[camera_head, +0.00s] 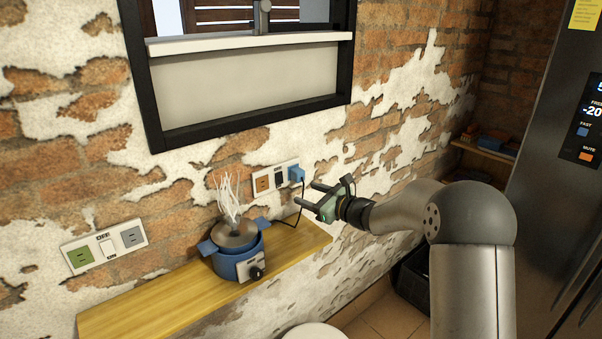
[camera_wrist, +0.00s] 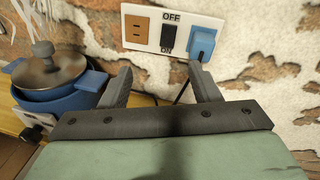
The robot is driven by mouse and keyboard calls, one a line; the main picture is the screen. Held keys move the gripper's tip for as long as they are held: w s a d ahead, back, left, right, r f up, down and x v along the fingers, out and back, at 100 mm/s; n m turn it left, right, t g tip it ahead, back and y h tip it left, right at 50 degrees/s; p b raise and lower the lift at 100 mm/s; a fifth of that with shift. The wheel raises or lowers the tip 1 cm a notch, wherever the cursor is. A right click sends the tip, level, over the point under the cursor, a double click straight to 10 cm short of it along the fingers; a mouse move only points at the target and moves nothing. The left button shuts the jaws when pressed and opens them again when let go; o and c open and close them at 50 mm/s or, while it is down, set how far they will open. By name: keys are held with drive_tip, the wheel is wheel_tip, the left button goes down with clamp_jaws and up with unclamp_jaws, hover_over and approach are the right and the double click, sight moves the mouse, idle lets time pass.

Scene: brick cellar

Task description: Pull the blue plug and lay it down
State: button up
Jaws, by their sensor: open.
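The blue plug (camera_head: 296,174) sits in the right end of a white socket panel (camera_head: 275,177) on the brick wall. It also shows in the wrist view (camera_wrist: 202,43), with a black cable running down from it. The panel also carries an orange-brown socket (camera_wrist: 136,31) and a black switch (camera_wrist: 168,38) marked OFF above and ON below.
A blue pot cooker (camera_head: 237,250) steams on a wooden shelf (camera_head: 150,305) under the panel. The shelf is bare on its left part. A second panel (camera_head: 104,245) with a green socket is on the wall at left. A grey fridge (camera_head: 545,150) stands at right.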

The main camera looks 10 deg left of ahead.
sight(302, 177)
drive_tip(key=w+m+t, duration=0.1)
drive_tip(key=w+d+m, duration=0.1)
drive_tip(key=w, duration=0.1)
drive_tip(key=w+d+m+t, duration=0.1)
drive_tip(key=w+m, duration=0.1)
drive_tip(key=shift+d+f+t+h, duration=0.1)
drive_tip(key=shift+f+t+h, duration=0.2)
drive_tip(key=shift+f, duration=0.1)
drive_tip(key=shift+p+x, duration=0.6)
drive_tip(key=shift+x, duration=3.95)
drive_tip(key=shift+f+b, duration=0.1)
drive_tip(key=shift+b, duration=0.8)
clamp_jaws()
drive_tip(key=shift+d, duration=0.1)
